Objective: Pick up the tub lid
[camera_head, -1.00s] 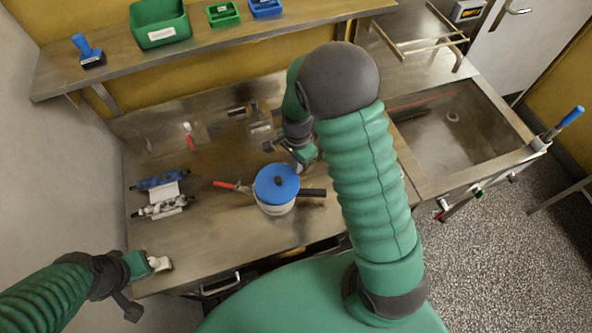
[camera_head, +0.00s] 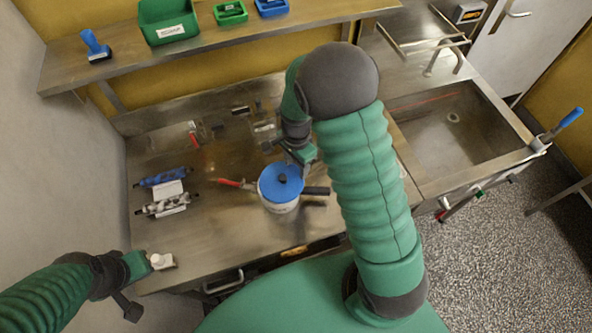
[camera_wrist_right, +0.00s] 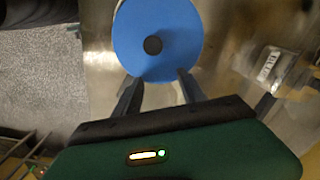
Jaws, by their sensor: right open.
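The tub lid (camera_head: 273,186) is a round blue disc with a dark knob (camera_head: 283,179) at its centre. It sits on a white tub (camera_head: 280,207) on the steel bench. In the right wrist view the lid (camera_wrist_right: 158,18) lies just ahead of the fingers, with its knob (camera_wrist_right: 153,45) beyond the tips. My right gripper (camera_wrist_right: 158,82) is open and empty, its two fingers apart at the lid's near edge. In the head view the right gripper (camera_head: 300,160) is above and beside the lid, partly hidden by my arm. My left gripper (camera_head: 157,262) is at the bench's front left, by a small white thing.
A red-handled tool (camera_head: 232,183) lies left of the tub and a dark handle (camera_head: 316,190) sticks out to its right. A sink (camera_head: 450,125) is at the right.

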